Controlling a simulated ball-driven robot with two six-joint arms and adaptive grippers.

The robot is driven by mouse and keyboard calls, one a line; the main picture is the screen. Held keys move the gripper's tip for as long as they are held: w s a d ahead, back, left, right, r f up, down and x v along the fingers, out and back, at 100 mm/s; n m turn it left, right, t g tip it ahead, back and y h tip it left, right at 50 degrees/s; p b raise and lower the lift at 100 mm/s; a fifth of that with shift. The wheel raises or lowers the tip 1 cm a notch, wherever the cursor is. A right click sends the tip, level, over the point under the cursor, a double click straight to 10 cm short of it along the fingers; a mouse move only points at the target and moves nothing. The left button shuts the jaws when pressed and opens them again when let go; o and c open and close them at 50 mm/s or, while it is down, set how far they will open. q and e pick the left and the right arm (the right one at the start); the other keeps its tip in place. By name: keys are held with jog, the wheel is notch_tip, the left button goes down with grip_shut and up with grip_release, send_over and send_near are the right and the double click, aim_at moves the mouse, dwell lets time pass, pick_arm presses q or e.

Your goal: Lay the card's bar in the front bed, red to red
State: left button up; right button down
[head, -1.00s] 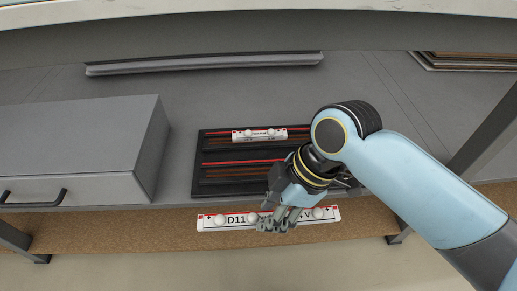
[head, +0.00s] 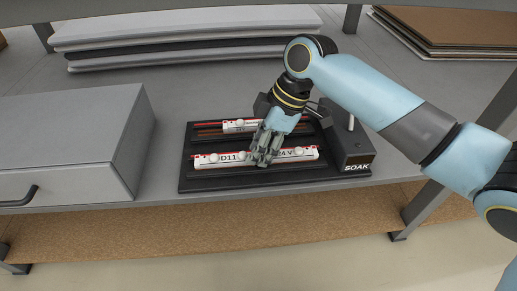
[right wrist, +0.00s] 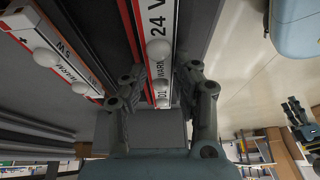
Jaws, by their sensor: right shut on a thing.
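The long white bar (head: 205,160) has a red far edge, round white knobs and the letters "D11" and "24 V". My right gripper (head: 264,160) is shut on its middle and hides part of the lettering. The bar lies lengthwise over the front bed of the black tray (head: 185,183). I cannot tell whether it touches the bed floor. In the right wrist view the bar (right wrist: 158,18) runs between the fingers (right wrist: 162,95). A shorter white bar (head: 238,126) sits in the back bed. My left gripper (right wrist: 298,112) seems to show small in the right wrist view.
A dark box marked SOAK (head: 350,152) with an upright metal pin stands at the tray's right end. A grey drawer unit (head: 75,130) stands to the left. Stacked sheets (head: 180,40) lie behind. The table's front edge is close before the tray. No card is seen.

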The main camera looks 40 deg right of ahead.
jog(key=shift+r, duration=0.1)
jog(key=c, duration=1)
grip_release()
